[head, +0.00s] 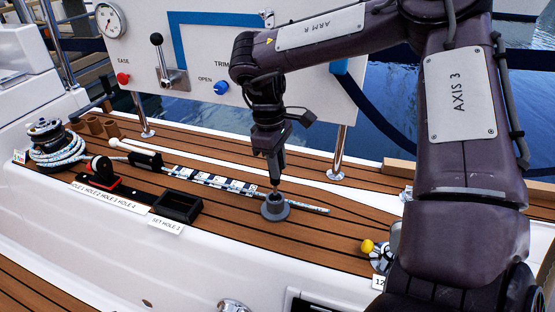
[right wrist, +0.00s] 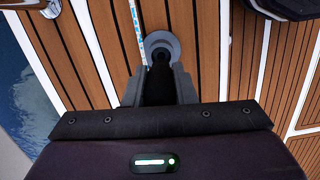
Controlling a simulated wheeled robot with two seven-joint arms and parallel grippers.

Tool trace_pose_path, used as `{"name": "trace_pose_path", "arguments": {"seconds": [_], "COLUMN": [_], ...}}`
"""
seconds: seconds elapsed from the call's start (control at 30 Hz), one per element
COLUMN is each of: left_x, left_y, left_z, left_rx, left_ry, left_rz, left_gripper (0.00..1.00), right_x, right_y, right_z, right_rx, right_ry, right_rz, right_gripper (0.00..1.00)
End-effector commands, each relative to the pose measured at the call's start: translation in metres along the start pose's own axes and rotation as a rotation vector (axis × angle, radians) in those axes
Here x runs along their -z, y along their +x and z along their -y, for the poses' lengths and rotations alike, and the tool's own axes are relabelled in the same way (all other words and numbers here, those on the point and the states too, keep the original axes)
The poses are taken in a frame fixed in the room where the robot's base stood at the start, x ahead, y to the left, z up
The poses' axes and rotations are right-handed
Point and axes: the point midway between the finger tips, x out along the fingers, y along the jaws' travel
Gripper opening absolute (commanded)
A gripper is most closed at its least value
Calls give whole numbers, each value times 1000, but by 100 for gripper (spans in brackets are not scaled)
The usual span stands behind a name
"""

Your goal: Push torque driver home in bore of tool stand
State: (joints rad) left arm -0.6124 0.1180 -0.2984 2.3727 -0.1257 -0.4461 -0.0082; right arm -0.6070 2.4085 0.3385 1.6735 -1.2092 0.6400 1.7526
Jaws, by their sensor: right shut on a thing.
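The tool stand (head: 275,209) is a small grey round piece with a flange and a raised collar, standing on the teak deck. It also shows as a grey ring in the right wrist view (right wrist: 159,39). My right gripper (head: 274,172) points down right above it, shut on the torque driver. The driver's dark body (right wrist: 158,86) shows between the fingers in the right wrist view. Its thin shaft (head: 275,187) comes down over the stand's collar, close to upright. I cannot tell how deep the tip is in the bore. My left gripper is not in view.
A striped blue-and-white strip (head: 215,180) lies behind the stand. A black open frame (head: 177,207) and a red-and-black device (head: 100,172) are at left, near a roped winch (head: 52,146). A yellow knob (head: 368,246) is at right. A control panel (head: 200,60) stands behind.

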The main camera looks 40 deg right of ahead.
Motion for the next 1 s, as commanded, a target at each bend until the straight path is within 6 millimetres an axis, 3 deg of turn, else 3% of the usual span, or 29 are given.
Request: {"name": "trace_pose_path", "arguments": {"seconds": [0.37,0.4,0.6,0.87,1.0], "left_x": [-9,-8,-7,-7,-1], "left_y": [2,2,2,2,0], "left_z": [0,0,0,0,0], "left_rx": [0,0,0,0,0], "left_ry": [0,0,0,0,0], "left_rz": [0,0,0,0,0], "left_gripper": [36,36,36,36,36], "right_x": [2,2,1,1,2], "right_y": [10,10,9,8,-8], "right_z": [0,0,0,0,0], "right_rx": [0,0,0,0,-4], "right_ry": [0,0,0,0,0], "right_rz": [-1,-1,-1,0,-1], "right_gripper": [0,27,50,50,50]}}
